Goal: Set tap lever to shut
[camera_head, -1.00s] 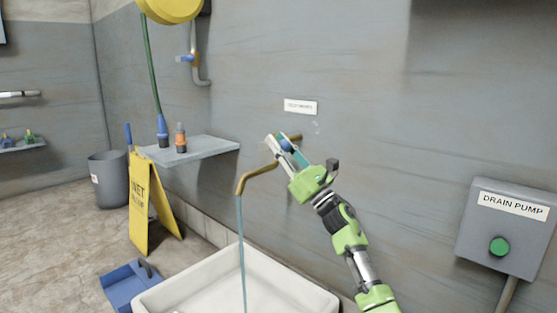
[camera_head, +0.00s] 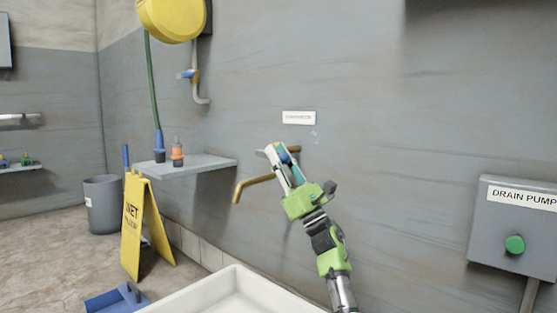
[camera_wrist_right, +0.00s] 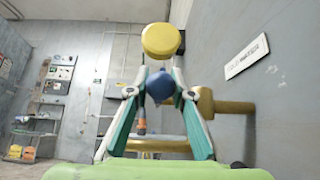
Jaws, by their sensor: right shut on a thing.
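The brass tap (camera_head: 252,184) comes out of the grey wall, with its spout bent down to the left over the white basin (camera_head: 190,292). No water shows below the spout. My right gripper (camera_head: 277,153) is at the tap's body near the wall, shut on the blue tap lever (camera_wrist_right: 160,87). In the right wrist view the lever's rounded blue end sits between the two fingertips, with the brass tap body (camera_wrist_right: 228,106) to the right and behind. The fingers hide much of the lever in the head view. My left gripper is not in view.
A grey drain pump box (camera_head: 500,250) with a green button is on the wall at right. A grey shelf (camera_head: 195,167), a yellow wet floor sign (camera_head: 145,225) and a grey bin (camera_head: 102,205) stand left. A yellow reel (camera_head: 172,18) hangs above.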

